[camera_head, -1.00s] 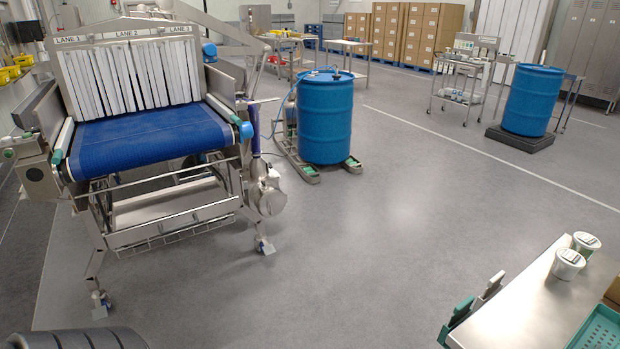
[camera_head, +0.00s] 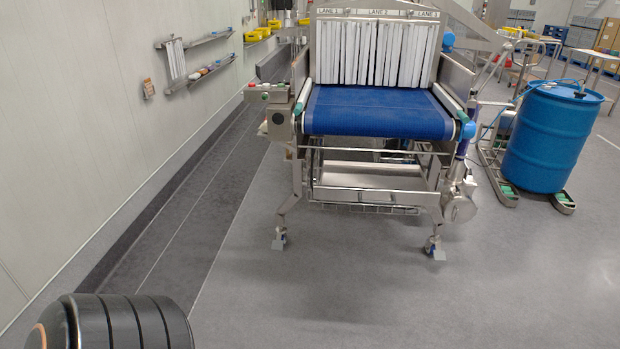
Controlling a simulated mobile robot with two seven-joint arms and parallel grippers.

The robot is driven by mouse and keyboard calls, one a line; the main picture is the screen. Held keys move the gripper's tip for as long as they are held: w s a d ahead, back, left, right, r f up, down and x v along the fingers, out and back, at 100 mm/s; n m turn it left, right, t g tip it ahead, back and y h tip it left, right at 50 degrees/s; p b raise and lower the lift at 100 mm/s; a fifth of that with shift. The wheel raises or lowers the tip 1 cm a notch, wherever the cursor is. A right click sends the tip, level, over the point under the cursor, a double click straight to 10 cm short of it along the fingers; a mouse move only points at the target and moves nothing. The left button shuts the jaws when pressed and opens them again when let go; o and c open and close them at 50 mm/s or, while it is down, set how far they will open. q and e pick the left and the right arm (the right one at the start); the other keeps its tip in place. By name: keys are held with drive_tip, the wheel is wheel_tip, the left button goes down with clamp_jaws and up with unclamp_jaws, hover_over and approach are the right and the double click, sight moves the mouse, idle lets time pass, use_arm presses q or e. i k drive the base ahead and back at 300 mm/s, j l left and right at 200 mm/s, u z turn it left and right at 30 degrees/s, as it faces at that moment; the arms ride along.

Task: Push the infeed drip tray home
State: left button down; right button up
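The infeed drip tray (camera_head: 368,176) is a shallow stainless tray under the blue infeed belt (camera_head: 376,112) of the conveyor. It sits within the metal leg frame, above a wire rack (camera_head: 372,208). Its front lip faces me. I cannot tell from here how far it sticks out of the frame. Neither of my grippers is in view.
White strip curtains (camera_head: 372,52) hang over the belt below lane labels. A control box (camera_head: 279,124) juts out at the conveyor's left. A blue drum (camera_head: 550,138) on a wheeled base stands to its right. A wall runs along the left. Open floor lies in front.

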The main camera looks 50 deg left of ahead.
sight(363, 183)
drive_tip(key=u, duration=1.5)
